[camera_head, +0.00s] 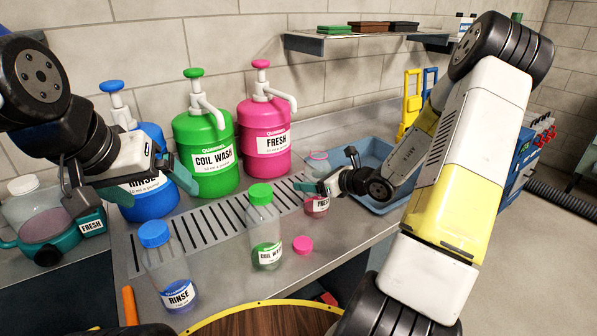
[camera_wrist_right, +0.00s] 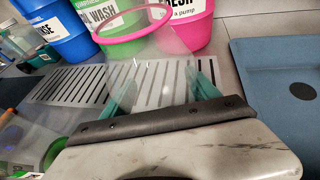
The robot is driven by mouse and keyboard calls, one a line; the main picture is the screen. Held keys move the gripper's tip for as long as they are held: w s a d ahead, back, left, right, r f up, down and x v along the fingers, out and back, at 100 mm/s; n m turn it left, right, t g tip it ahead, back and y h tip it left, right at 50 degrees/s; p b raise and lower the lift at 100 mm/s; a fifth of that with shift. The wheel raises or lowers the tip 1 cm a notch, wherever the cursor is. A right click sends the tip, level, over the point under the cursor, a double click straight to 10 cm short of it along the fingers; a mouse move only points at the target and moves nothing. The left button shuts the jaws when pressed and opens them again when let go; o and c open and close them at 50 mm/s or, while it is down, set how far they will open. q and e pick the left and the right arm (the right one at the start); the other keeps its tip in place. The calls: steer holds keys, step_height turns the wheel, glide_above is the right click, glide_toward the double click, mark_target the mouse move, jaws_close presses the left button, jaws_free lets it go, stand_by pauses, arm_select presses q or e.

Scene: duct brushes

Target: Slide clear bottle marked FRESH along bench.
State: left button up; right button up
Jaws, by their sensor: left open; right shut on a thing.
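The clear bottle marked FRESH (camera_head: 317,206) stands upright at the right end of the slotted drain grate, with pink liquid low inside and no cap on its pink-rimmed mouth. My right gripper (camera_head: 318,186) is shut around its body and hides part of it. In the right wrist view the bottle (camera_wrist_right: 150,62) sits between the teal fingers. A pink cap (camera_head: 302,245) lies on the bench in front of it. My left gripper (camera_head: 127,178) is open and empty, in front of the blue jug at left.
A clear bottle marked COIL WASH (camera_head: 264,228) and one marked RINSE (camera_head: 168,270) stand capped on the bench (camera_head: 225,285). Blue (camera_head: 148,200), green (camera_head: 205,150) and pink (camera_head: 263,135) pump jugs line the back. A blue tray (camera_head: 372,158) lies to the right.

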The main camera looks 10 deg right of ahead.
steer(key=shift+s+d, duration=0.25)
steer(key=shift+s, duration=0.4)
steer(key=shift+s+d, duration=0.3)
steer(key=shift+s, duration=0.3)
steer(key=shift+s+d, duration=0.25)
steer(key=shift+s, duration=0.4)
steer(key=s, duration=0.1)
steer(key=s+d, duration=0.1)
steer(key=s, duration=0.2)
steer(key=shift+s+d, duration=0.1)
steer(key=shift+d, duration=0.2)
steer(key=o, duration=1.6)
